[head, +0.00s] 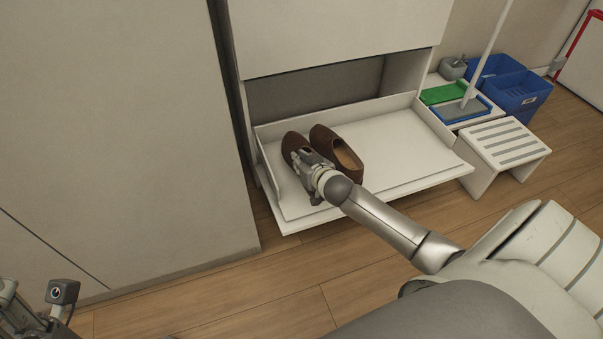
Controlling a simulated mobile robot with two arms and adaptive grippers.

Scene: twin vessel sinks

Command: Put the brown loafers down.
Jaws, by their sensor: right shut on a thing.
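The brown loafers (347,158) are a pair lying side by side on the white fold-down shelf (415,160) of the cabinet, near its left side. The right shoe shows its open top and tan lining. The left shoe is partly hidden by my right gripper (304,160), which is shut on the loafers. They look to be at the shelf surface; any small gap beneath is hidden. Part of my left gripper (35,315) shows at the lower left corner, away from the loafers, with its fingertips not clear.
The shelf is bare to the right of the loafers. A tall beige panel (120,120) is at the left.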

